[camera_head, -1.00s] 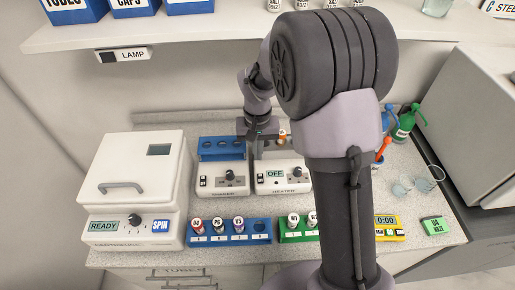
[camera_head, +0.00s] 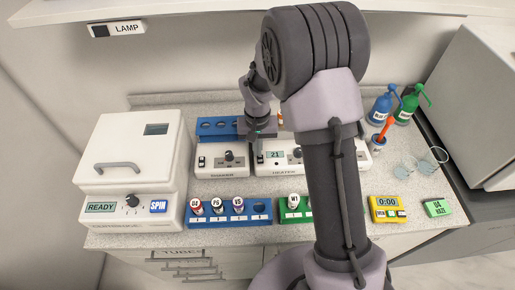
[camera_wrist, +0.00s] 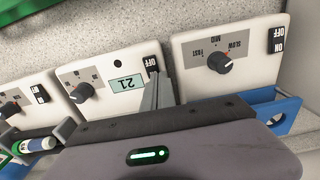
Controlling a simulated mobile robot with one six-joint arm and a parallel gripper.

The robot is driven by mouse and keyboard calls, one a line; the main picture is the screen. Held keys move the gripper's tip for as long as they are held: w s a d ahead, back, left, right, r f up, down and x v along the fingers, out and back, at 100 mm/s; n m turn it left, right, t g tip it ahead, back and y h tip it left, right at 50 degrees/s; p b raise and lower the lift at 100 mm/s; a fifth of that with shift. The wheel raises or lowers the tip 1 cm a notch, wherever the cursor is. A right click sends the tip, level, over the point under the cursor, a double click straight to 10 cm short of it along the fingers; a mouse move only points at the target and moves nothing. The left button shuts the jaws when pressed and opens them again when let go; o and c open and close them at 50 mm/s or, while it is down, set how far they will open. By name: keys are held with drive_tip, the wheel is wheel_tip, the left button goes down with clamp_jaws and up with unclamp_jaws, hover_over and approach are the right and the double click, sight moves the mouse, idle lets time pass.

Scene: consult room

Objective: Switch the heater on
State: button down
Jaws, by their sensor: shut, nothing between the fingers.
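The heater (camera_head: 274,170) is a white box at the middle back of the bench, with a black knob and a small display reading 21. In the wrist view the heater (camera_wrist: 100,110) appears upside down, with its display (camera_wrist: 125,82) also reading 21. Its black ON/OFF switch (camera_wrist: 152,63) is at the panel edge, partly hidden by my fingertips. My gripper (camera_wrist: 154,78) is shut and empty, its tips at or just over the switch; I cannot tell whether they touch. In the head view my gripper (camera_head: 254,150) is over the heater's left end.
The shaker (camera_head: 222,160) stands close on the left, with a blue rack (camera_head: 218,122) behind. In front are a blue tube rack (camera_head: 215,220) and a green one (camera_head: 292,216), partly behind my arm. A centrifuge (camera_head: 132,160) is at left; a yellow timer (camera_head: 388,209) is at right.

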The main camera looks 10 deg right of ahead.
drive_tip(key=shift+s+f, duration=0.1)
drive_tip(key=shift+s, duration=0.15)
drive_tip(key=shift+s+a+r, duration=0.15)
drive_tip(key=shift+s+r, duration=0.1)
drive_tip(key=shift+s, duration=0.35)
drive_tip(key=shift+w, duration=0.1)
wheel_tip(320, 180, up, 14)
drive_tip(key=w+p, duration=0.2)
drive_tip(key=p, duration=0.3)
drive_tip(key=shift+w+d, duration=0.3)
